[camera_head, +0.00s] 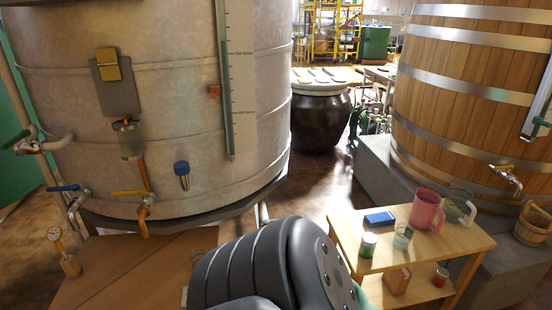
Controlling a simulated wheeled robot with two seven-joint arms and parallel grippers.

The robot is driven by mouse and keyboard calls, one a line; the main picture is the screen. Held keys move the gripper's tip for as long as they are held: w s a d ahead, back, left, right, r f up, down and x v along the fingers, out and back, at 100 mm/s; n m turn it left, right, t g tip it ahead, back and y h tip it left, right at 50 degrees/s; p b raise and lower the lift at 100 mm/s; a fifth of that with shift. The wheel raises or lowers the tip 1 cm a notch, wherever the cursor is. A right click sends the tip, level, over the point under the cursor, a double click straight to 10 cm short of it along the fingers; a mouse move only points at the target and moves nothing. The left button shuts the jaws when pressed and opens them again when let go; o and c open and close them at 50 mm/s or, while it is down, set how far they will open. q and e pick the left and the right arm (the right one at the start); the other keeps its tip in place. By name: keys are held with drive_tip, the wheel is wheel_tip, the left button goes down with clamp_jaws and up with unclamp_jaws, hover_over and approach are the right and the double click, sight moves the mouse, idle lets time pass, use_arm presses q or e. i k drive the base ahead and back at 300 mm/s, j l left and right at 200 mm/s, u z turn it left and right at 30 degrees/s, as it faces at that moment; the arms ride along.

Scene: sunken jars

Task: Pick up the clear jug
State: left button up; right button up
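The clear jug (457,204) stands upright at the back right of a small wooden table (450,238). It looks see-through, with a pale handle on its right side. A pink jug (425,210) stands just left of it and close to it. A dark grey arm part of mine fills the bottom middle of the view, left of the table. Neither of my grippers shows, and nothing is seen touching the clear jug.
On the tabletop are a blue box (380,218), a small clear glass (403,237) and a lidded jar (367,245). A lower shelf holds a small box (397,281). A wooden vat (470,100) stands behind; a metal tank (180,120) stands left.

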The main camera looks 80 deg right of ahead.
sight(458, 199)
drive_tip(key=z, duration=4)
drive_tip(key=i+l+u, duration=0.1)
drive_tip(key=u, duration=0.45)
drive_tip(key=i+l+u, duration=0.2)
drive_tip(key=l, duration=0.2)
drive_tip(key=i+l+u, duration=0.2)
drive_tip(key=l, duration=0.25)
drive_tip(key=l+u, duration=0.2)
drive_tip(key=l, duration=0.25)
drive_tip(key=l+u, duration=0.25)
drive_tip(key=l, duration=0.2)
